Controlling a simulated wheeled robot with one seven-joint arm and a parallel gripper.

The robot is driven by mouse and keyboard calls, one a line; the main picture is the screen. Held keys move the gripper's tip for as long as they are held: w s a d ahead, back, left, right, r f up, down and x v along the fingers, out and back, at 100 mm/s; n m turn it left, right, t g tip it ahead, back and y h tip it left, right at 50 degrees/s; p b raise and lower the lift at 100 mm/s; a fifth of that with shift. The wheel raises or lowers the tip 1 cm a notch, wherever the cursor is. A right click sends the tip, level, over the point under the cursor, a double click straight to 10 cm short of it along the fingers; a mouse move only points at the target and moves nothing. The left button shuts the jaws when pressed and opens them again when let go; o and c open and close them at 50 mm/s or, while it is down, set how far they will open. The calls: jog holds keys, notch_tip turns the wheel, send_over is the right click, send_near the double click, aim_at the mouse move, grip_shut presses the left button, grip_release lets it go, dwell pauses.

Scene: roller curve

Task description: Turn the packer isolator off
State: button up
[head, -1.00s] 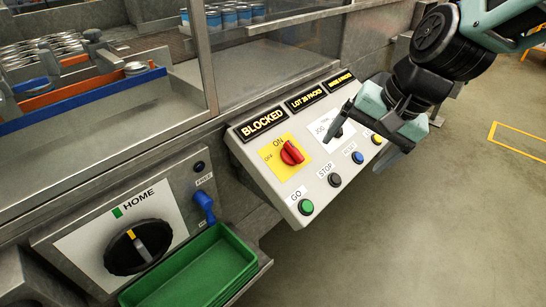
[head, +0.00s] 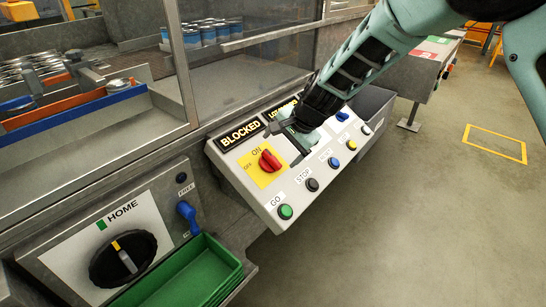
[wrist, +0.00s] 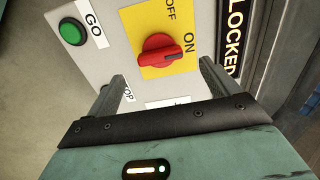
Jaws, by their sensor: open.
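The packer isolator is a red rotary knob (head: 268,160) on a yellow plate (head: 259,176) marked ON and OFF, on the sloping control panel. In the wrist view the knob (wrist: 160,55) has its dark-marked end toward the ON label. My gripper (head: 286,143) is open and empty, just right of the knob and over the panel in the head view. In the wrist view its fingers (wrist: 162,72) spread either side of the knob's line, with the knob ahead of the tips. I see no contact. My gripper hides the panel's middle.
The panel's lower edge carries a green GO button (head: 285,212), a black STOP button (head: 312,185), and blue and yellow buttons. A BLOCKED sign (head: 240,136) sits above the isolator.

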aim_at(274, 158)
jog(key=x, duration=0.6)
jog(key=shift+w+a+f+p, duration=0.1)
jog(key=shift+f+p, duration=0.15)
jog(key=shift+p, duration=0.05)
jog(key=c, duration=1)
